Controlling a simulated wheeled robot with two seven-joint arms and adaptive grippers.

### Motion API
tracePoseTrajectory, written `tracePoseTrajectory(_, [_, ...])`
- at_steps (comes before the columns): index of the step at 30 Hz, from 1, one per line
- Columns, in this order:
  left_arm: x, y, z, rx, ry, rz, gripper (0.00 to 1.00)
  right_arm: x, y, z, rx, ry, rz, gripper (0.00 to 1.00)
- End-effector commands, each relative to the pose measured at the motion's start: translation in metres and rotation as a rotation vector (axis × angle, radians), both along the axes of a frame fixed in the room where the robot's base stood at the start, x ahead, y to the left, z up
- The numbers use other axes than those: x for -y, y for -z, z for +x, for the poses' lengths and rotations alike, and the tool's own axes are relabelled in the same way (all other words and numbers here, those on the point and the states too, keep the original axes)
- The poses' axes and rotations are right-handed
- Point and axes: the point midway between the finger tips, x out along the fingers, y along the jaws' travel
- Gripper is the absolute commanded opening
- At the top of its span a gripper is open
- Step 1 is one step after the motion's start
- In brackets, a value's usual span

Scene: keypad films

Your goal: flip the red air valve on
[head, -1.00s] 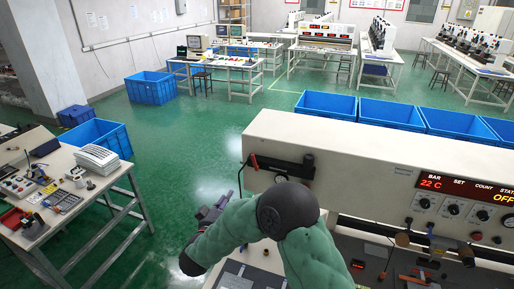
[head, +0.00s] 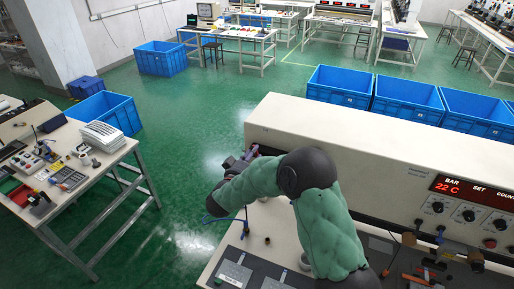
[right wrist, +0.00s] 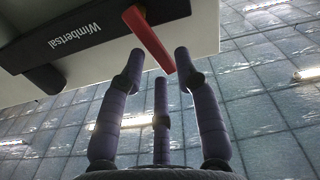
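The red air valve lever (right wrist: 150,40) shows in the right wrist view, slanting down from a dark bar (right wrist: 70,40) lettered "Wimbertsai" on the cream machine. My right gripper (right wrist: 160,58) has its fingers spread, with the lever's free end between the two outer fingertips. I cannot tell whether any finger touches it. In the head view my right gripper (head: 248,154) is at the left end of the cream machine (head: 340,145), and my arm hides most of the valve area. My left gripper is not in view.
The machine's panel has a red display (head: 465,188) and several knobs. Its worktop (head: 285,225) lies below my right arm. Blue crates (head: 405,98) stand behind the machine. A cluttered table (head: 70,170) stands at left, with clear green floor (head: 190,190) between.

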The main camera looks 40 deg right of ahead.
Motion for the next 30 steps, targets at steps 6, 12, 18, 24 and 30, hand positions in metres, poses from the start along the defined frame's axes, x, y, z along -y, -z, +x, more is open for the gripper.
tracePoseTrajectory(6, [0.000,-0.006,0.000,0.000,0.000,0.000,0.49,0.024,0.000,0.012,0.000,0.001,0.000,0.33])
tracePoseTrajectory(12, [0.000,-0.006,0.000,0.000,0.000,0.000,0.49,0.031,0.000,0.016,0.000,0.000,0.000,0.33])
tracePoseTrajectory(18, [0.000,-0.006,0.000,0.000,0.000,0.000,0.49,0.031,0.000,0.016,0.000,0.000,0.000,0.33])
tracePoseTrajectory(24, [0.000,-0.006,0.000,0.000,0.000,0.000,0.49,0.031,0.000,0.016,0.000,0.000,0.000,0.00])
tracePoseTrajectory(30, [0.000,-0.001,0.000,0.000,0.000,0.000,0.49,0.032,0.001,0.015,0.020,0.000,0.009,0.00])
